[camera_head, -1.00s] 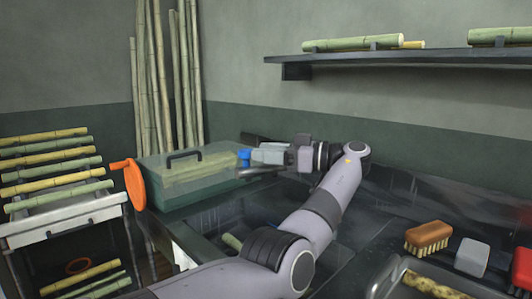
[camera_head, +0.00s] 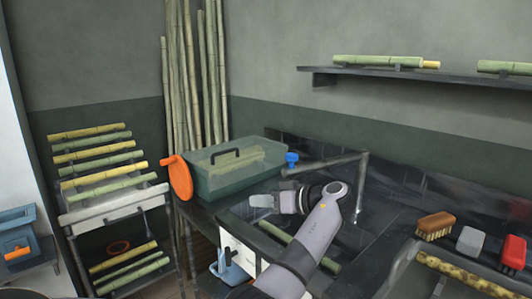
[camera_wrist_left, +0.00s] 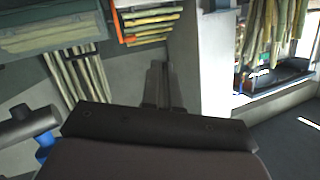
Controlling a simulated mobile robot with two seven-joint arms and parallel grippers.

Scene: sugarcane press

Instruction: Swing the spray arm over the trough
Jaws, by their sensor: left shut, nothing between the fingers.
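The spray arm (camera_head: 325,164) is a grey pipe reaching left from an upright post. A blue handle (camera_head: 291,159) is at its free end, beside the lidded green box. The handle and pipe end show at the left wrist view's lower left (camera_wrist_left: 42,147). The dark trough (camera_head: 238,217) lies below, in front of the pipe, with a cane stalk inside. I cannot tell whether the pipe's end is above the trough. My left gripper (camera_head: 262,201) is shut and empty, in front of the box and apart from the handle. My right gripper is out of view.
The green box (camera_head: 225,188) has an orange crank wheel (camera_head: 177,178) at its left. A cane rack (camera_head: 113,199) stands farther left. A brush (camera_head: 435,225), a grey block (camera_head: 471,241) and a metal tray (camera_head: 400,266) are at the right. A shelf (camera_head: 430,77) is above.

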